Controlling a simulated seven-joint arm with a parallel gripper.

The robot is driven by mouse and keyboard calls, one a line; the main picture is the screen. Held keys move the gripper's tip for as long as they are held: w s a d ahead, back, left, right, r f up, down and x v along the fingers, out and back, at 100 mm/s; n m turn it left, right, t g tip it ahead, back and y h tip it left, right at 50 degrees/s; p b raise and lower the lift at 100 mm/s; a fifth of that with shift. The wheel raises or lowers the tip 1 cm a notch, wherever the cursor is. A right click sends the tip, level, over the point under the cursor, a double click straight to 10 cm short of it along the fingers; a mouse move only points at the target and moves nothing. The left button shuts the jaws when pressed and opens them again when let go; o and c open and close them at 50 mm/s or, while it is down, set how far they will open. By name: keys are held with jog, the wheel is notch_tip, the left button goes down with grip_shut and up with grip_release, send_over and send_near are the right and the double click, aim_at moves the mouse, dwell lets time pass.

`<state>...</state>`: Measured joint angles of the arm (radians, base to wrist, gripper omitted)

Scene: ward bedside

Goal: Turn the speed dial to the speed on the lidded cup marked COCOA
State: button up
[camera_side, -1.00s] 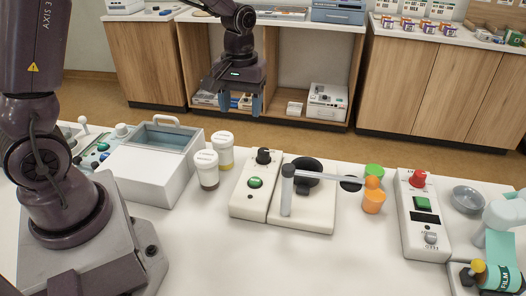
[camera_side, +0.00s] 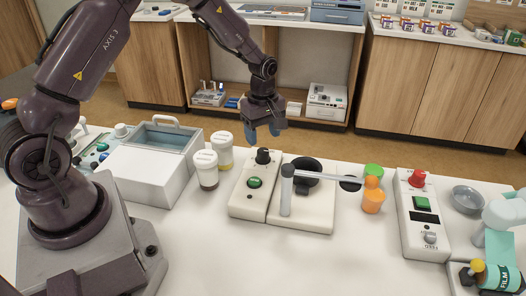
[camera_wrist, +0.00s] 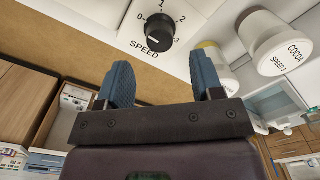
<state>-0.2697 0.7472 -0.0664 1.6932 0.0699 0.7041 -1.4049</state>
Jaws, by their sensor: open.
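The speed dial is a black knob (camera_wrist: 159,28) on a pale box, with SPEED and the numbers 0 to 3 printed around it in the wrist view. I cannot tell surely which number its mark points at. The dial also shows in the side view (camera_side: 263,156), behind a green button. The lidded cup marked COCOA (camera_wrist: 279,42) is at the right of the wrist view; the word SPEED shows on its lid, but I cannot read a number. It appears to be the front cup (camera_side: 206,170) in the side view. My gripper (camera_side: 263,134) is open and empty, above and behind the dial; its blue fingers (camera_wrist: 162,78) stand apart.
A second lidded cup (camera_side: 222,150) with a yellow band stands behind the first. Right of the dial box are a plate unit (camera_side: 302,216) with a grey post and thin arm, and orange and green cups. A white bin (camera_side: 150,176) stands left. The table front is clear.

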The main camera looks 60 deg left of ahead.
aim_at(263, 150)
notch_tip(263, 150, down, 6)
jog(key=shift+f, duration=0.1)
jog(key=shift+c, duration=0.3)
jog(key=c, duration=0.9)
jog(key=shift+o, duration=0.2)
